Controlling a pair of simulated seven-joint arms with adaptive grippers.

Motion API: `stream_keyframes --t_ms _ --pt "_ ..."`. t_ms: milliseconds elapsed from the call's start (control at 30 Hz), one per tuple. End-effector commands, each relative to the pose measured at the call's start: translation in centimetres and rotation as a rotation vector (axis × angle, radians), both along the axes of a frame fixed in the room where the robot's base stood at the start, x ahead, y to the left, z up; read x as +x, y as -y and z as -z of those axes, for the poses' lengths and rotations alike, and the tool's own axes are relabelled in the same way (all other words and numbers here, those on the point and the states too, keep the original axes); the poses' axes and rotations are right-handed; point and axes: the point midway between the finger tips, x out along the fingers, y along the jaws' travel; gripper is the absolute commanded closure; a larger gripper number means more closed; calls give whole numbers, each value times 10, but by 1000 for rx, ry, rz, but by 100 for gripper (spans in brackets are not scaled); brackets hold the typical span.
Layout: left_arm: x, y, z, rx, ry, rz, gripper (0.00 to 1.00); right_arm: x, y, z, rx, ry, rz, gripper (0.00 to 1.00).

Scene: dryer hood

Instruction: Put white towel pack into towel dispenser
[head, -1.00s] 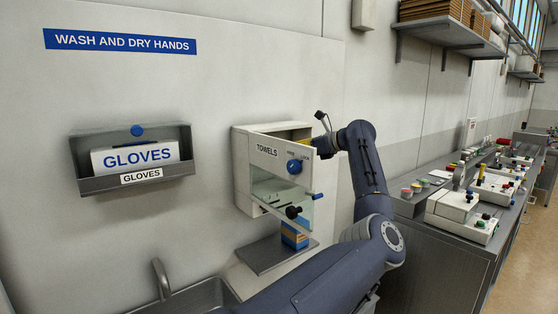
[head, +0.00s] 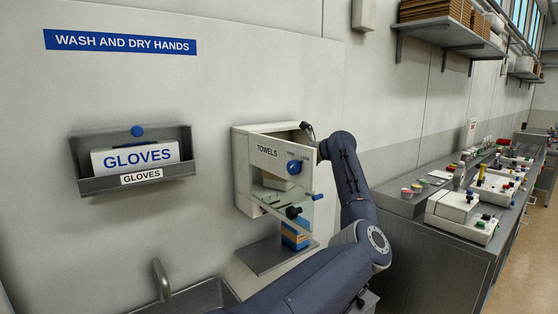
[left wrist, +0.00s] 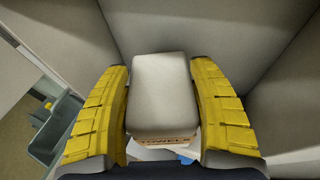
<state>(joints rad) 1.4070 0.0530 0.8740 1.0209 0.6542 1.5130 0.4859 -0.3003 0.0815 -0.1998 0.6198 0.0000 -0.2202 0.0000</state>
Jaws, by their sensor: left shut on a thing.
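The towel dispenser (head: 243,168) is a white wall box labelled TOWELS, with a blue knob on its front panel, which appears swung out from the body. My left arm reaches behind this panel from the right. In the head view my left gripper is hidden by the panel. In the left wrist view its yellow fingers (left wrist: 160,68) are shut on the white towel pack (left wrist: 160,95), one on each side, with pale walls around. A tan strip with towel lettering shows at the pack's lower edge. In the head view, a pale block, likely the pack, shows through the panel's window.
A blue and orange box (head: 294,237) stands on a metal shelf (head: 262,256) under the dispenser. A glove holder (head: 130,185) hangs left, with a sink (head: 185,297) below. A metal counter with devices (head: 470,213) stands right. A grey bin (left wrist: 55,128) shows in the left wrist view.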

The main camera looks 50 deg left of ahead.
Motion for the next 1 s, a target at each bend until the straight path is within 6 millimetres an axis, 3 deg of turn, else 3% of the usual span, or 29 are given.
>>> stream_keyframes --t_ms 300,333,500,833,1000 --pt "0 0 2 1 0 -1 87 0 -4 0 4 0 1 51" --pt "0 0 2 0 1 -1 35 0 -5 0 4 0 1 51" --pt "0 0 2 0 1 -1 16 0 -4 0 5 1 1 51" --pt "0 0 -2 0 2 -1 16 0 -3 0 2 0 1 51" --pt "7 18 -8 1 0 2 16 0 -1 0 1 1 0 51"
